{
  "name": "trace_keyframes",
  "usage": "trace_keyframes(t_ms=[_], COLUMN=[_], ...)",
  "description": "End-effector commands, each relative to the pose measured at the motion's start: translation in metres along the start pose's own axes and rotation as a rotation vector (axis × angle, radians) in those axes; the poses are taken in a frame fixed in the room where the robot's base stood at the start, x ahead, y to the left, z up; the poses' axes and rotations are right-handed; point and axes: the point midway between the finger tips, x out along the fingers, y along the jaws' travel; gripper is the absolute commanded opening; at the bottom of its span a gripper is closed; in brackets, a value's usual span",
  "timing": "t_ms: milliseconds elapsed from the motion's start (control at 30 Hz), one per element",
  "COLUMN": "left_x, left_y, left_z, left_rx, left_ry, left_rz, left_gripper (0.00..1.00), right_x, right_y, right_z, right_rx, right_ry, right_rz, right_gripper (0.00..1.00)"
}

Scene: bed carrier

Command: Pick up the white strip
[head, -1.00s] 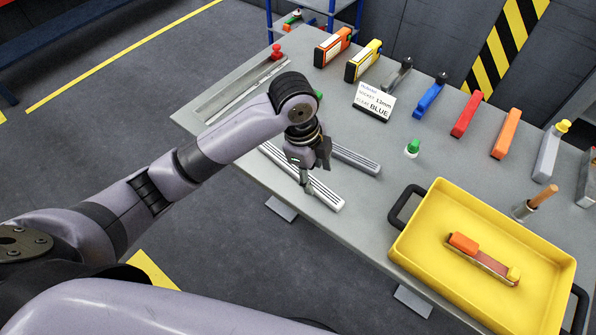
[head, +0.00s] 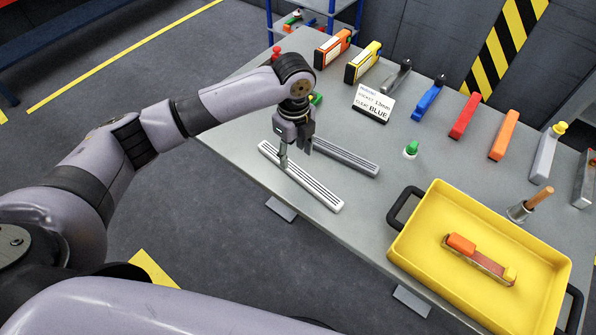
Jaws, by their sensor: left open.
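The white strip (head: 318,189) lies flat on the grey table, slanting near its front left edge, with dark grooves along its top. A similar grey strip (head: 345,157) lies behind it, partly hidden by my gripper. My left gripper (head: 296,160) points down with its fingers apart and empty. It is over the upper left part of the white strip; whether a finger touches it I cannot tell. My right gripper is not in view.
A yellow tray (head: 418,226) with black handles holds an orange-and-yellow tool (head: 480,258). A label card (head: 374,103), a green-topped piece (head: 411,149) and several coloured tools stand farther back. The table between strips and tray is clear.

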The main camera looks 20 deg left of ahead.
Motion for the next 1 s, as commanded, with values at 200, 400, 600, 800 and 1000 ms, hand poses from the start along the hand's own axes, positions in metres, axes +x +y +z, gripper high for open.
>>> trace_keyframes(t_ms=[200, 400, 600, 800, 1000], left_x=[0.02, 0.04, 0.068, 0.074, 0.073], left_y=[0.0, -0.001, -0.003, -0.003, -0.003], left_z=[-0.001, -0.007, -0.009, -0.009, -0.009], left_rx=[0.001, 0.0, -0.001, 0.001, 0.001], left_ry=[0.001, 0.001, 0.0, 0.0, 0.0], left_rz=[0.0, 0.003, 0.001, -0.002, -0.001], left_gripper=[0.48, 0.48, 0.48, 0.48, 0.42], right_x=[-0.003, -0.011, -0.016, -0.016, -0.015], right_y=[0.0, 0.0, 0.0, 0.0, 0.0], right_z=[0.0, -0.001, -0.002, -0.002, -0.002], right_rx=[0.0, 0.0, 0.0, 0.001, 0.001], right_ry=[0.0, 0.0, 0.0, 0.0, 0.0], right_rz=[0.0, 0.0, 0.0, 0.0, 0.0], right_gripper=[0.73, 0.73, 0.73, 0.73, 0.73])
